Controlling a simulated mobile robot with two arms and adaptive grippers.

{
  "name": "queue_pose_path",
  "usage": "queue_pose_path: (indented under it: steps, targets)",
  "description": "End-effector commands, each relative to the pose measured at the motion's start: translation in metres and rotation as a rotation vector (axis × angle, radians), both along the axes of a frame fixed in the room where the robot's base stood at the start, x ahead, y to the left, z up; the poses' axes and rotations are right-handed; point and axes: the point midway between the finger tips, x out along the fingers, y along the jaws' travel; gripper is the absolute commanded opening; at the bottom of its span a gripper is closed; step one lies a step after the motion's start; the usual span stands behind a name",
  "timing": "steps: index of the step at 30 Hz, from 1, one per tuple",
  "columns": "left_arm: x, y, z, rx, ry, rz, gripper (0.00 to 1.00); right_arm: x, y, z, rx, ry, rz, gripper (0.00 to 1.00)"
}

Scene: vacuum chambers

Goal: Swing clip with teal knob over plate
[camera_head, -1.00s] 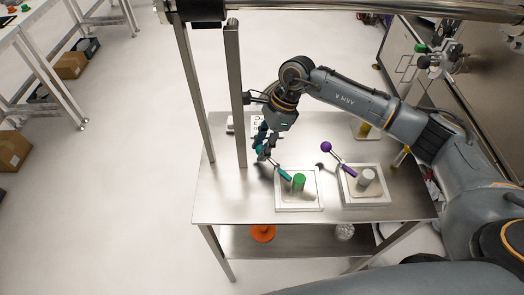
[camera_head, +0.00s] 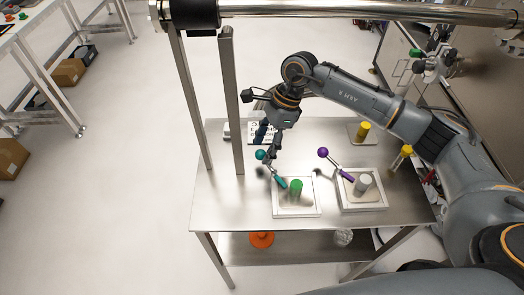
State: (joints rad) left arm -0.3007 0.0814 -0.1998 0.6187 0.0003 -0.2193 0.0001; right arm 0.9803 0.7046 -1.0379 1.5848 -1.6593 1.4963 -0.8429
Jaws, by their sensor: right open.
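A green cylinder (camera_head: 296,188) stands on that plate. My right gripper (camera_head: 270,150) is open, pointing down just right of the teal knob. Its dark fingers are close to the knob and lever; I cannot tell whether they touch. My left gripper is out of view.
A second white-framed plate (camera_head: 362,203) with a grey cylinder (camera_head: 362,184) and a purple-knobbed clip (camera_head: 323,153) is to the right. A yellow cylinder (camera_head: 363,130) stands behind. Metal posts (camera_head: 232,105) rise left of the gripper. The front table strip (camera_head: 245,222) is clear.

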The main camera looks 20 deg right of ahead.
Motion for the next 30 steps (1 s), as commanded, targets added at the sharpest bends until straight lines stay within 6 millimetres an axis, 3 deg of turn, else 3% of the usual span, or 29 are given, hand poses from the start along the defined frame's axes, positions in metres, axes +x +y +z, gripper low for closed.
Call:
queue_pose_path:
  steps: [6, 12, 25, 28, 30]
  targets:
    - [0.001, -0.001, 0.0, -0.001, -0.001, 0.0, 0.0, 0.005, -0.021, 0.046, -0.001, -0.005, -0.003, 0.59]
    - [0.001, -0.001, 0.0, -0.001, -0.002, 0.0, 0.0, 0.008, -0.034, 0.075, 0.0, -0.001, -0.003, 0.59]
    - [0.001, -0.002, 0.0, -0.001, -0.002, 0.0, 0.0, 0.008, -0.04, 0.086, -0.001, 0.001, -0.002, 0.59]
    - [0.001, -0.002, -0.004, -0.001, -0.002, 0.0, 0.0, 0.008, -0.042, 0.084, 0.003, -0.001, -0.006, 0.41]
    - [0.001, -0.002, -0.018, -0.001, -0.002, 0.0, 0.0, 0.009, -0.05, 0.081, 0.02, -0.008, -0.016, 0.27]
